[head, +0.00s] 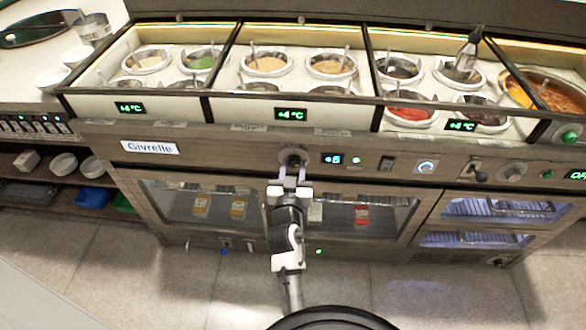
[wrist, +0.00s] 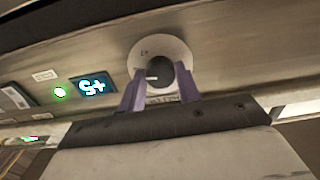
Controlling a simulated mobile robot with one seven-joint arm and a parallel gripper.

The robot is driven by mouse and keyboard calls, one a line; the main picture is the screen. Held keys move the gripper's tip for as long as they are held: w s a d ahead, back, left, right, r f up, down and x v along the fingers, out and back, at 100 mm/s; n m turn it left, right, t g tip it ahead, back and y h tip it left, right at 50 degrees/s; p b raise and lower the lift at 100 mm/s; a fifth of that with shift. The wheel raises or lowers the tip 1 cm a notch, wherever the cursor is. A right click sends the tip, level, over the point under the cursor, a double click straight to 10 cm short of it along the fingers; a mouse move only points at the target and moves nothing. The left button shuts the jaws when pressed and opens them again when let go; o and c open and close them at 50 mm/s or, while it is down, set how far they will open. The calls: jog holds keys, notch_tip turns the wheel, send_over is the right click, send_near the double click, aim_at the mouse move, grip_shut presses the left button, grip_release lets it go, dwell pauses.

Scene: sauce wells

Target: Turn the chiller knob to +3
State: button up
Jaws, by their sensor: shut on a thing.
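The chiller knob (head: 291,155) is a dark round knob on the front panel, right of the Givrelle nameplate. In the wrist view the knob (wrist: 157,72) sits on a pale round dial plate with a light pointer mark. My gripper (head: 290,177) reaches it from the front. In the wrist view my gripper (wrist: 161,88) has its two purple fingers on either side of the knob, shut on it. The display (head: 333,159) right of the knob seems to read +5; it appears upside down in the wrist view (wrist: 92,87). Dial markings are too small to read.
A green light (head: 356,161), a dark switch (head: 387,164) and a blue-lit dial (head: 426,167) lie to the right on the panel. Sauce wells with +4 °C displays (head: 291,113) are above. Glass doors (head: 376,217) are below.

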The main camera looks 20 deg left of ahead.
jog(key=n+p, duration=0.1)
jog(key=n, duration=0.4)
jog(key=shift+r, duration=0.15)
jog(key=shift+d+n+p, duration=0.1)
jog(key=shift+n+p, duration=0.85)
jog(key=shift+n, duration=1.25)
jog(key=o, duration=1)
jog(key=shift+w, duration=0.1)
